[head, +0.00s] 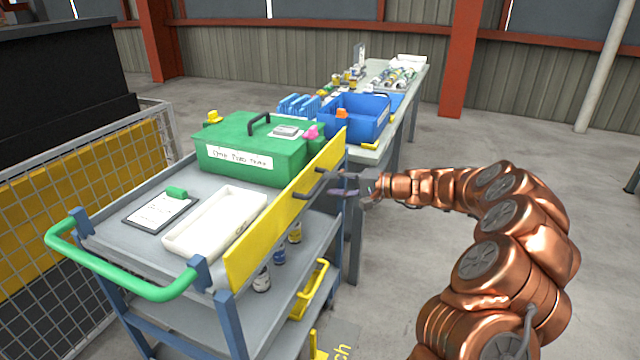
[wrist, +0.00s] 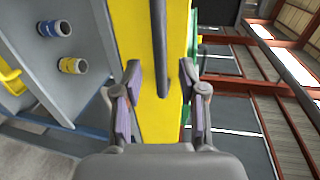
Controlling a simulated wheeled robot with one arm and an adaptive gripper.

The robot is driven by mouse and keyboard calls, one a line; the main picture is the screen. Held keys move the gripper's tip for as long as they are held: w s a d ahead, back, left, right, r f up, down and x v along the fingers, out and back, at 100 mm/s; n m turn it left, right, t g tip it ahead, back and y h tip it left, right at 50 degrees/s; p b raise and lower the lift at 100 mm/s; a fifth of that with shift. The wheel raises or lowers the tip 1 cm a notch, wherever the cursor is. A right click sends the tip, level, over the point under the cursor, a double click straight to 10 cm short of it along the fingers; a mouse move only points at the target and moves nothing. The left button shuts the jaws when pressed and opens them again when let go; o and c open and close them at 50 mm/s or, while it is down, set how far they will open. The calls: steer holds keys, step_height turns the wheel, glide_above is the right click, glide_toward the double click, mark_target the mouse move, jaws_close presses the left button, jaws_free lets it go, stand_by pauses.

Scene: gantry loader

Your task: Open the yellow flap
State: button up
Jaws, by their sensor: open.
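The yellow flap (head: 280,215) stands upright along the right side of the grey cart. A dark bar handle (head: 307,188) is on its outer face. My gripper (head: 338,186) is open and reaches in from the right, close to the handle. In the wrist view the flap (wrist: 148,113) runs down the middle, with the handle (wrist: 160,55) in front of it. The two fingers of my gripper (wrist: 165,92) are apart, one on each side of the handle's line. I cannot tell whether they touch the flap.
On the cart top (head: 140,235) are a green toolbox (head: 235,153), a white tray (head: 215,222) and a clipboard (head: 160,210). Small jars (head: 262,280) and a yellow bin (head: 311,290) are on the shelves below. A workbench with a blue crate (head: 357,118) stands behind. The floor at right is open.

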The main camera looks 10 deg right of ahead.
mark_target(320, 181)
steer(key=shift+x, duration=2.25)
jaws_close()
